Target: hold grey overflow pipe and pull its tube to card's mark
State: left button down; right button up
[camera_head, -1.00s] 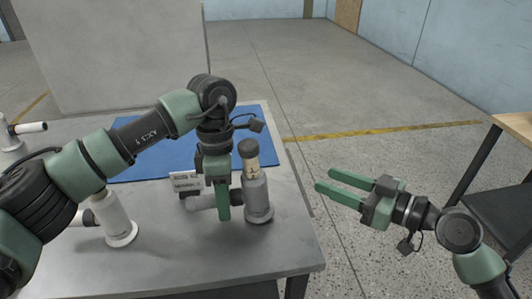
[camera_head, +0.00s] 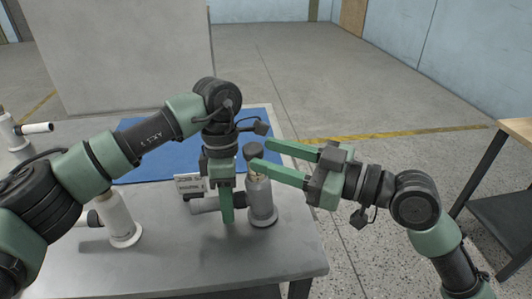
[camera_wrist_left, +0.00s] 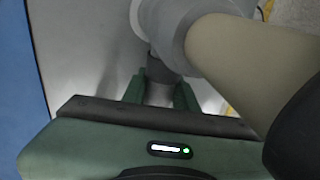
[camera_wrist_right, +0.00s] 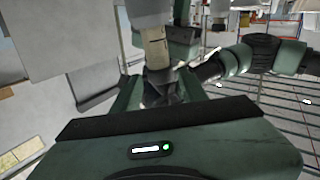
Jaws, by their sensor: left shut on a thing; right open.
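The grey overflow pipe (camera_head: 262,204) stands upright near the table's right edge. Its beige tube (camera_head: 258,171) sticks out of the top and ends in a dark cap (camera_head: 252,151). My left gripper (camera_head: 226,213) is shut on the pipe's side branch (camera_head: 205,205); the left wrist view shows the branch (camera_wrist_left: 160,94) between its fingers. My right gripper (camera_head: 260,154) is open, its fingers pointing left at cap height. In the right wrist view, the dark cap (camera_wrist_right: 160,82) appears between the fingers and the tube (camera_wrist_right: 155,45) shows a dark mark. The card (camera_head: 189,184) stands behind the branch, its writing too small to read.
A white pipe (camera_head: 117,217) stands on the grey table (camera_head: 170,255) at left, partly behind my left arm. Another white pipe (camera_head: 13,133) is at far left. A blue mat (camera_head: 145,160) lies behind. Another table (camera_head: 515,130) is at right.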

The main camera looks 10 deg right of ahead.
jog(key=shift+x, duration=0.8)
grip_shut()
dwell(0.9)
